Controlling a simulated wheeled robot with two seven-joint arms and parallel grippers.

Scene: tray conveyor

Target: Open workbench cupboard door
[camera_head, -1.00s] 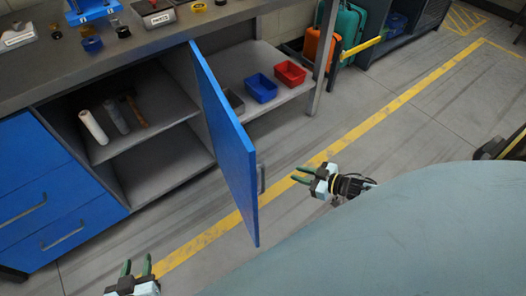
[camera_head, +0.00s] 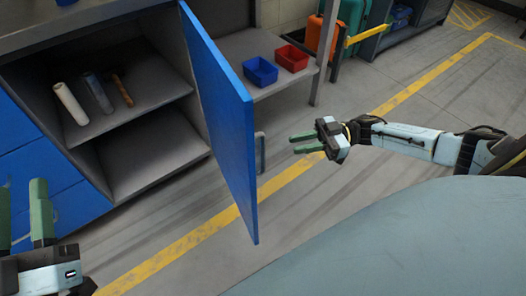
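The blue cupboard door (camera_head: 222,115) stands swung far out from the workbench, showing the shelves inside. Its grey handle (camera_head: 260,152) is on the door's right face, near the free edge. My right gripper (camera_head: 302,143) is open and empty, to the right of the handle and apart from it, with its green fingers pointing left. My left gripper (camera_head: 22,215) is at the lower left edge, its green fingers spread apart and pointing up. It is clear of the door.
The cupboard shelf (camera_head: 140,105) holds a white roll (camera_head: 70,104) and other items. A blue bin (camera_head: 261,71) and a red bin (camera_head: 292,58) sit on a shelf behind the door. A bench leg (camera_head: 325,50) stands beyond.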

